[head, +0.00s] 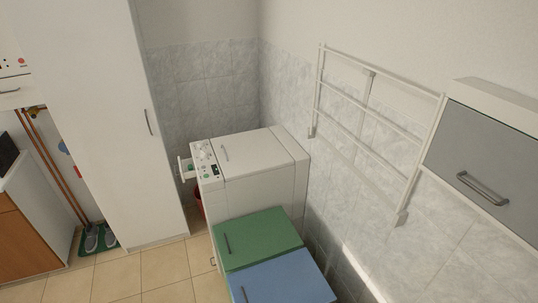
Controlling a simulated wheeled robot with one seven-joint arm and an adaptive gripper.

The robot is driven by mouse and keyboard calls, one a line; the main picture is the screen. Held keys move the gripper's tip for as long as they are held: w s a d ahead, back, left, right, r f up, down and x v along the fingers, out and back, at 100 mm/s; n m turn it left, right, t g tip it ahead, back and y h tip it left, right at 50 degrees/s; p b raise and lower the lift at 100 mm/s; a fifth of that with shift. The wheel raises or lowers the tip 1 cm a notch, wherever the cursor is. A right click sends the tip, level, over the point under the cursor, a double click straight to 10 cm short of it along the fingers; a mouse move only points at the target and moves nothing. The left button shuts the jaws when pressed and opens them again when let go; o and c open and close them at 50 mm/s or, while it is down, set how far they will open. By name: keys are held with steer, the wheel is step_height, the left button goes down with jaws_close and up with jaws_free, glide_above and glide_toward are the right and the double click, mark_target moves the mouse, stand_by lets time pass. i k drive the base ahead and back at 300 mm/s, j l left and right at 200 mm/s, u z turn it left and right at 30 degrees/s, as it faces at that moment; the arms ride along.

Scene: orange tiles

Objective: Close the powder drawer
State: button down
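A white top-loading washing machine (262,165) stands in the tiled corner, with a control panel of knobs and a small dark display (215,170) at its left end. The powder drawer (185,166) sticks out to the left from the panel end, pulled open. It is small and white, with a hint of green by it. My gripper and arm are not in this view.
A tall white cabinet (95,100) stands left of the machine. A green-lidded box (258,237) and a blue-lidded box (282,280) stand in front of it. A red bucket (198,202) is partly hidden beside it.

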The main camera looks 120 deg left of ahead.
mark_target(185, 173)
steer(key=k+u, duration=0.4)
steer(key=k, duration=0.15)
steer(key=k+j+u, duration=0.2)
steer(key=k+u, duration=0.15)
steer(key=k, duration=0.2)
steer(key=u, duration=3.4)
steer(key=i+j, duration=0.1)
steer(key=i, duration=0.6)
steer(key=i+j, duration=0.1)
steer(key=i, duration=0.6)
steer(key=i+j, duration=0.1)
steer(key=i, duration=0.6)
steer(key=i+j+z, duration=0.1)
steer(key=i, duration=0.55)
